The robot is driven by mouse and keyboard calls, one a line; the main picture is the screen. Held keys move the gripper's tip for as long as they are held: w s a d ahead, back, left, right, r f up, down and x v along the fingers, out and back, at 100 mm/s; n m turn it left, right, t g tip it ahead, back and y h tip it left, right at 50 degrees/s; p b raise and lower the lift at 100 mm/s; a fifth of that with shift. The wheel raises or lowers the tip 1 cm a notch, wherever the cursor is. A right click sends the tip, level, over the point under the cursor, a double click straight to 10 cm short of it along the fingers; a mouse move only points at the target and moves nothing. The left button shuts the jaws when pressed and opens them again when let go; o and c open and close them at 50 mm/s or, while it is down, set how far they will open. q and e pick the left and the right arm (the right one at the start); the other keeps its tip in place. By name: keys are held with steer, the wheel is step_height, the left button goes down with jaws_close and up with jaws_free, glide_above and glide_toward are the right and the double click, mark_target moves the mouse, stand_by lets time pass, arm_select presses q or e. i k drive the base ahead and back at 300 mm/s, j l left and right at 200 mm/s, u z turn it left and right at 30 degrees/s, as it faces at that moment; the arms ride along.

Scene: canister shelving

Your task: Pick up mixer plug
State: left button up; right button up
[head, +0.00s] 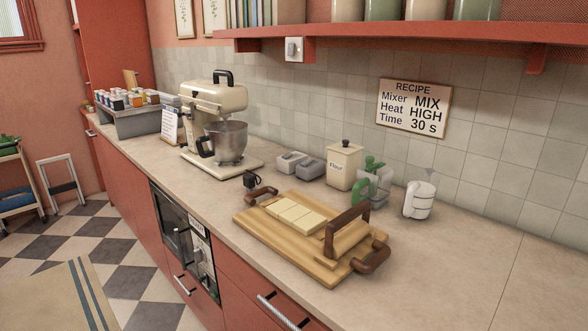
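A small black object that looks like the mixer plug (250,180) lies on the beige counter, just behind the left handle of a wooden tray. The cream stand mixer (216,105) with a metal bowl (228,142) stands on the counter to the left of the plug. A white wall outlet or switch (294,48) is on the tiled wall below the red shelf. I cannot make out a cord between the plug and the mixer. Neither of my grippers is in view.
A wooden tray (257,226) with pale slabs and brown handles stands in front of the plug. Grey containers (292,161), a flour canister (344,165), a green item (373,180) and a white timer-like object (418,200) line the back. The counter (450,270) is clear at right.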

mark_target(248, 180)
steer(key=i+j, duration=0.1)
steer(key=i+j+z, duration=0.1)
steer(key=z, duration=0.35)
steer(key=j+z, duration=0.3)
steer(key=z, duration=0.15)
steer(key=i+j+z, duration=0.1)
steer(key=j+z, duration=0.15)
steer(key=z, duration=0.2)
